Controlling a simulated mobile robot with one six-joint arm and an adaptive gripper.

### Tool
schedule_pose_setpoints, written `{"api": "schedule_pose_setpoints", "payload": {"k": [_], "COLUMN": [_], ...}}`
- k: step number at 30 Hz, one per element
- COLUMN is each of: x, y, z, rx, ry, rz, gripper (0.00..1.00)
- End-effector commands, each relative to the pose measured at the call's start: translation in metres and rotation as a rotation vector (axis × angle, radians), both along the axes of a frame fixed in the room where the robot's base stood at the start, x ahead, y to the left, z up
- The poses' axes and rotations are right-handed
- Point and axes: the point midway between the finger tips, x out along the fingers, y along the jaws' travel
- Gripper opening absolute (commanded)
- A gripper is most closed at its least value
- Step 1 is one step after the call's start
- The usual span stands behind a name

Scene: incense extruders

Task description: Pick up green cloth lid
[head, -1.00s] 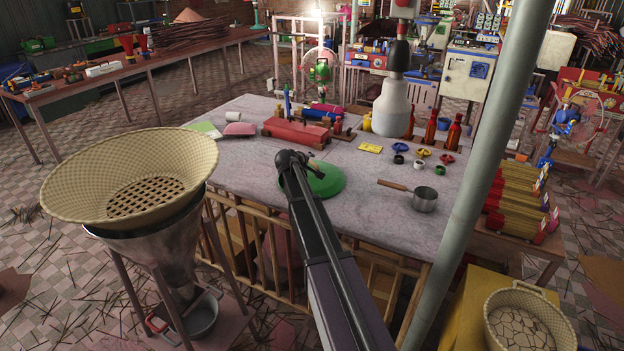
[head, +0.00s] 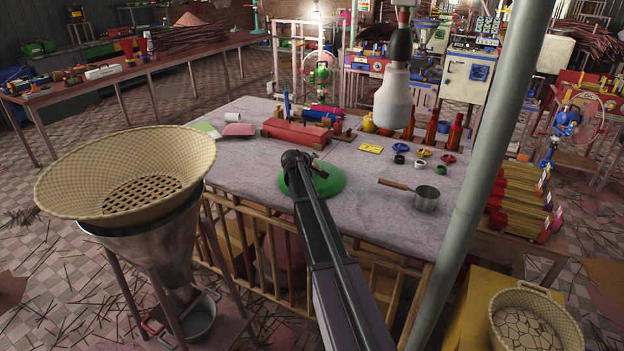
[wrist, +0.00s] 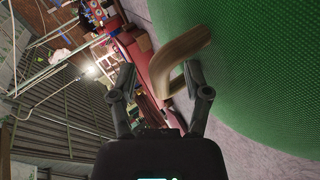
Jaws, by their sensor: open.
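The green cloth lid (head: 328,186) lies on the left-middle part of the table, near its front edge. In the wrist view its green woven dome (wrist: 260,60) fills the right side, tilted by the camera angle. A curved tan handle (wrist: 180,62) rises from it. My gripper (wrist: 160,85) is open, with one finger on each side of the handle's free end. I cannot tell whether either finger touches it. In the head view my gripper (head: 318,172) is over the lid and hides part of it; the handle is not clear there.
The grey table (head: 255,165) holds a red block-shaped tool (head: 295,133) behind the lid and a saucepan (head: 426,199) to the right. Small coloured rings (head: 424,153) lie farther back. A white hanging object (head: 393,100) and a grey pole (head: 490,130) stand right of my arm.

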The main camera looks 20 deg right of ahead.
Motion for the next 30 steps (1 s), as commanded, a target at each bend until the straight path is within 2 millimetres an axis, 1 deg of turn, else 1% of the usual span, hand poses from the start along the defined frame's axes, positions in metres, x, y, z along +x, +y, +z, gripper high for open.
{"api": "schedule_pose_setpoints", "payload": {"k": [9, 10, 11, 12, 14, 15, 16, 30], "x": [0.0, 0.0, 0.0, 0.0, 0.0, 0.0, 0.0, 0.0], "y": [0.0005, 0.0005, 0.0005, 0.0005, 0.0005, 0.0005, 0.0005, 0.0003], "z": [0.0001, 0.0001, 0.0001, 0.0001, 0.0001, 0.0001, 0.0001, 0.0012], "rx": [0.0, 0.0, 0.0, 0.0, 0.0, 0.0, 0.0, 0.0], "ry": [0.0, 0.0, 0.0, 0.0, 0.0, 0.0, 0.0, 0.0], "rz": [0.0, 0.0, 0.0, 0.0, 0.0, 0.0, 0.0, 0.0], "gripper": [0.62, 0.59, 0.51, 0.39, 0.21, 0.09, 0.0, 0.0]}}
